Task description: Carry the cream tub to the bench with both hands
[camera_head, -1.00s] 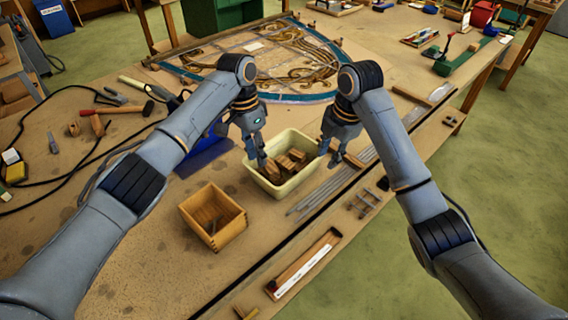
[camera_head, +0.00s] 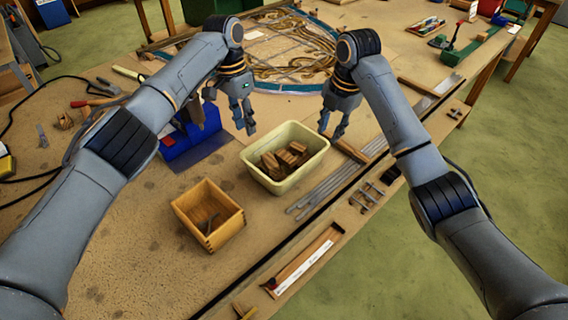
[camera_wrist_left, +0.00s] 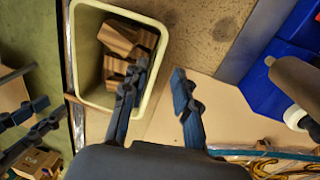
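The cream tub (camera_head: 304,173) stands upright on the bench (camera_head: 130,230), with several brown wooden blocks (camera_head: 283,158) inside. My left gripper (camera_head: 243,116) is open and empty, apart from the tub, beyond its back left side. My right gripper (camera_head: 332,121) is open and empty near the tub's back right corner. In the left wrist view the tub (camera_wrist_left: 84,45) is at upper left. One finger of my left gripper (camera_wrist_left: 156,104) overlaps its rim in the picture. The fingers of my right gripper (camera_wrist_left: 36,120) show at the left edge.
A wooden box (camera_head: 222,228) stands front left of the tub. A blue tool (camera_head: 186,143) lies left of it. Grey metal strips (camera_head: 330,188) lie right of it, near the bench edge. The leaded panel (camera_head: 290,55) lies behind. Bare bench shows at front left.

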